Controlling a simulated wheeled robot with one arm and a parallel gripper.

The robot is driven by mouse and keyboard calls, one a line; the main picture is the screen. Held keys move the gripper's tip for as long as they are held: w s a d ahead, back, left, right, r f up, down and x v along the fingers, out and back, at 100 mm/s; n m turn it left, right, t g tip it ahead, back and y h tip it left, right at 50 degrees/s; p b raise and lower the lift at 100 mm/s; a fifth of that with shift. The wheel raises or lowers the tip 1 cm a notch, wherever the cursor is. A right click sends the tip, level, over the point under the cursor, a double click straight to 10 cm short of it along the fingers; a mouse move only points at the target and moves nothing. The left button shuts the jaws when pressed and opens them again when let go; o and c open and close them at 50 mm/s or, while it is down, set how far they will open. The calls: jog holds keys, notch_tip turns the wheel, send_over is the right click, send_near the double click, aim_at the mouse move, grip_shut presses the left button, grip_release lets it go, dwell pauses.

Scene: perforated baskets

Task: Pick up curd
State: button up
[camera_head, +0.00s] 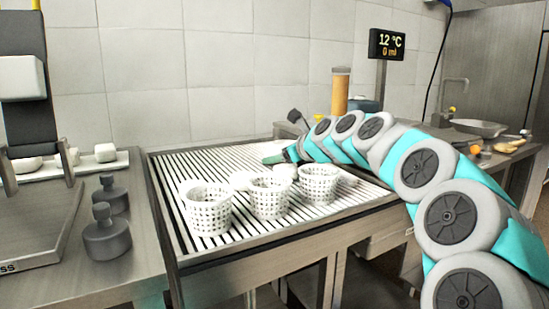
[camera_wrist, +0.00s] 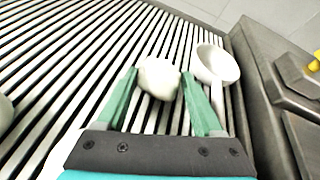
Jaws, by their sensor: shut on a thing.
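The curd (camera_wrist: 159,82) is a white rounded lump between the green fingers of my gripper (camera_wrist: 158,88) in the wrist view. My gripper is shut on it, with one finger on each side, over the slatted rack. I cannot tell whether the curd touches the slats. In the head view my gripper (camera_head: 272,160) is low over the far part of the rack, behind the baskets; the held curd cannot be made out clearly there. Three white perforated baskets, left (camera_head: 207,212), middle (camera_head: 270,198) and right (camera_head: 318,186), stand upright along the rack's front.
A white round cup or ladle (camera_wrist: 217,64) lies right of my gripper, near the rack's metal edge (camera_wrist: 262,95). White lumps (camera_head: 285,171) show behind the baskets. Dark weights (camera_head: 107,237) stand on the left counter. The slatted rack (camera_head: 165,170) has free room at its far left.

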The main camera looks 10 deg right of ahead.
aim_at(279, 152)
jog(key=shift+c, duration=0.7)
jog(key=shift+r, duration=0.15)
jog(key=shift+r, duration=0.6)
notch_tip(279, 152, up, 2)
jog(key=shift+d, duration=0.1)
jog(key=s+d, duration=0.3)
jog(key=d, duration=0.1)
jog(key=s+d+r, duration=0.1)
jog(key=s+d, duration=0.2)
jog(key=d, duration=0.1)
jog(key=s+d, duration=0.3)
jog(key=d, duration=0.2)
jog(key=shift+s+r, duration=0.15)
jog(key=shift+r, duration=0.1)
